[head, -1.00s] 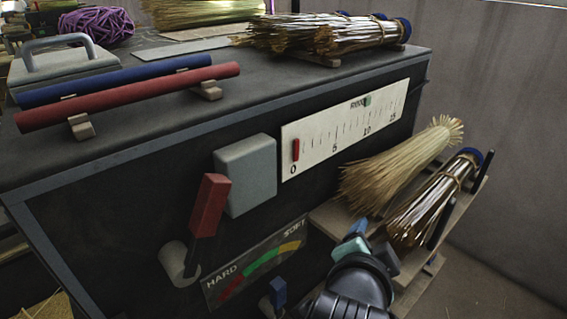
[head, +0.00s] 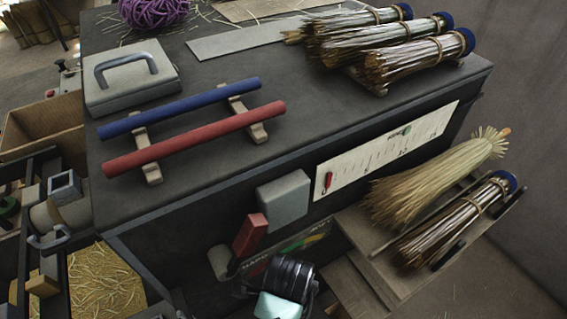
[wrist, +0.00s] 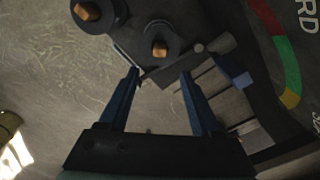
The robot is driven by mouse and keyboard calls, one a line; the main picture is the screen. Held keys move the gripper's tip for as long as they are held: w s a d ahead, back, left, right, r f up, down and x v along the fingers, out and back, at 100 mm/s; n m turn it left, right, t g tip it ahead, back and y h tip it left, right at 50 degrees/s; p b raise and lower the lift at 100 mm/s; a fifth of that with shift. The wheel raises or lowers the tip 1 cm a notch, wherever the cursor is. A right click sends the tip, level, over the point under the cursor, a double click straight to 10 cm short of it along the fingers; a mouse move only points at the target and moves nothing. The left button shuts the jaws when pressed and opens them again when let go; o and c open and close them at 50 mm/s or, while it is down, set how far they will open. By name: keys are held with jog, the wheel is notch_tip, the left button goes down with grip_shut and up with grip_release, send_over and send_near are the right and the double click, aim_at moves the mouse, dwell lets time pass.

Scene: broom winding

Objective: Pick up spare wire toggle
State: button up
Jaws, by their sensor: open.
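I cannot surely pick out a spare wire toggle. In the wrist view two dark round pieces with orange-brown blocks at their centres, a left one (wrist: 98,12) and a right one (wrist: 158,46), lie beyond my fingertips. A small grey cylinder (wrist: 216,44) on a thin bar is right of them. My gripper (wrist: 160,78) is open, its two blue fingers apart with nothing held between them. In the head view my dark wrist (head: 290,276) is low in front of the bench, and the fingertips cannot be made out.
The dark bench (head: 220,185) carries a blue rod (head: 180,108), a red rod (head: 195,139) and broom bundles (head: 420,58). A red lever (head: 250,235) and a grey block (head: 284,200) protrude from its front. A side shelf (head: 375,245) holds more brooms. A straw-filled tray (head: 105,280) is lower left.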

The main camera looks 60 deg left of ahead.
jog(key=f, duration=0.9)
jog(key=shift+s+a+f, duration=0.25)
jog(key=shift+s, duration=0.15)
grip_shut()
jog(key=shift+r, duration=0.15)
